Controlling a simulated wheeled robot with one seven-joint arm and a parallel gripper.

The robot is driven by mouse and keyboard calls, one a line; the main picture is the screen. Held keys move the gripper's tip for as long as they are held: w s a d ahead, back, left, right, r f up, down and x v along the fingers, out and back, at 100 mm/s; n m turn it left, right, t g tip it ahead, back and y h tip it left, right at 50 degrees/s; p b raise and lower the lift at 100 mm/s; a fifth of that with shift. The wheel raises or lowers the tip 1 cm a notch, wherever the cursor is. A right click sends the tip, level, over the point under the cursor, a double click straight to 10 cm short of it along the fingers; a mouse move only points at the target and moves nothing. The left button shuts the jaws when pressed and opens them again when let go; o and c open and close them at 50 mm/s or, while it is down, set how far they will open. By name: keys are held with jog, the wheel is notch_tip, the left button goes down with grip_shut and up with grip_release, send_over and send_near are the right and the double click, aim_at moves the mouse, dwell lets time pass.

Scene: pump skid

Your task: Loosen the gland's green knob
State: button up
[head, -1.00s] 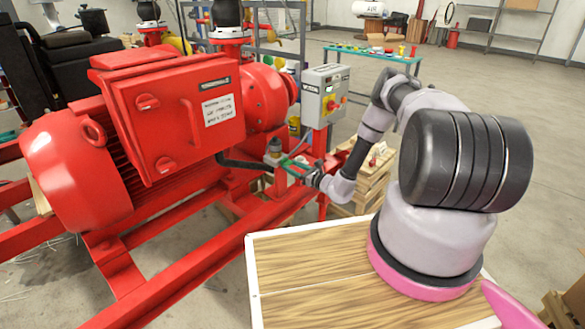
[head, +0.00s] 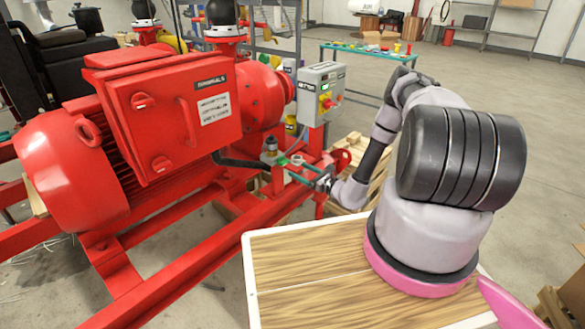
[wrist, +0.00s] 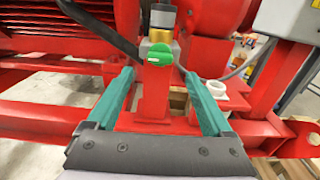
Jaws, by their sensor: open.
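The gland's green knob (wrist: 160,55) is a round green disc with a pale mark in the wrist view. It sits on a grey block below a brass-coloured fitting (wrist: 162,18). In the head view the knob (head: 283,161) is small, beside the red pump frame. My gripper (wrist: 157,75) has two green fingers. They are spread wide, one left and one right of the knob in the picture, with nothing between them touching it. In the head view my gripper (head: 299,171) is close to the knob; the exact gap is hard to tell.
A red motor with a terminal box (head: 180,110) fills the left. A grey control box (head: 321,93) stands behind the gland. Red frame beams (wrist: 40,117) run below. A black cable (wrist: 95,27) passes left of the knob. A white-edged wooden top (head: 310,260) lies in front.

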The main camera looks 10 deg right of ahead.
jog(key=shift+v, duration=2.3)
jog(key=a+r+n+g+y, duration=0.2)
jog(key=r+n+g+y, duration=0.15)
jog(key=r, duration=0.55)
jog(key=a+r+n+g+y, duration=0.25)
jog(key=r+n+g, duration=0.2)
jog(key=r, duration=0.45)
jog(key=s+a+r+n+g+h, duration=0.2)
jog(key=s+r+n+g, duration=0.15)
jog(key=r, duration=0.45)
jog(key=s+a+r+n+g+h, duration=0.1)
jog(key=s+a+r+n+g, duration=0.15)
jog(key=r+n, duration=0.35)
jog(key=s+d+r+n+t+h, duration=0.3)
jog(key=s+r+h, duration=0.2)
jog(key=s+r, duration=0.6)
jog(key=s+d+r+n+t+h, duration=0.3)
jog(key=s+r+h, duration=0.3)
jog(key=s+r, duration=0.6)
jog(key=shift+s+d+r+n+t+h, duration=0.3)
jog(key=shift+s+d+n, duration=0.15)
jog(key=shift+d, duration=0.25)
